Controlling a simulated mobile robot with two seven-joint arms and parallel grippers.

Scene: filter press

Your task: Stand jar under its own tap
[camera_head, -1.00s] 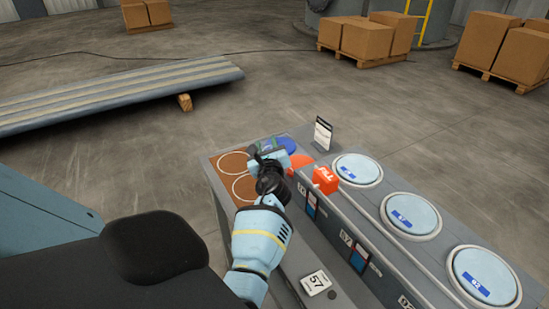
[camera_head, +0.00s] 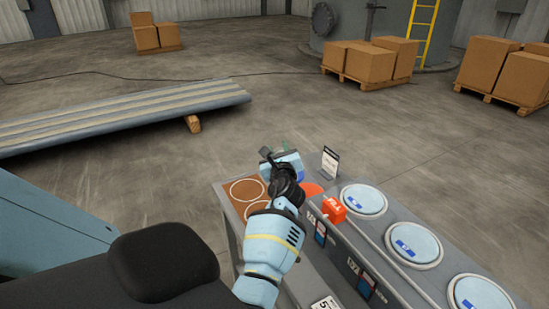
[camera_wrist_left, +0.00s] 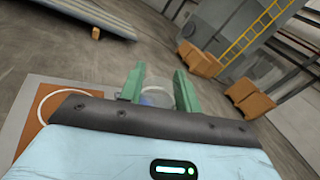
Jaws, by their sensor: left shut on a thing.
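My left gripper (camera_head: 283,148) is above the far end of the grey bench, beyond the brown pad with white rings (camera_head: 238,207). In the left wrist view its two green fingers (camera_wrist_left: 158,92) stand slightly apart, with a clear, bluish rounded thing (camera_wrist_left: 157,97) between them. It looks like the jar; most of it is hidden, so its label cannot be read. An orange-red block with white lettering (camera_head: 333,208) sits on the near end of the grey unit, by an orange disc (camera_head: 311,189). No tap spout shows clearly. My right gripper is out of view.
The grey unit carries a row of round pale-blue lids with blue labels (camera_head: 363,199). A small sign (camera_head: 330,163) stands at the bench's far edge. A white number card (camera_head: 325,304) is low in front. Pipes and boxed pallets are farther off on open floor.

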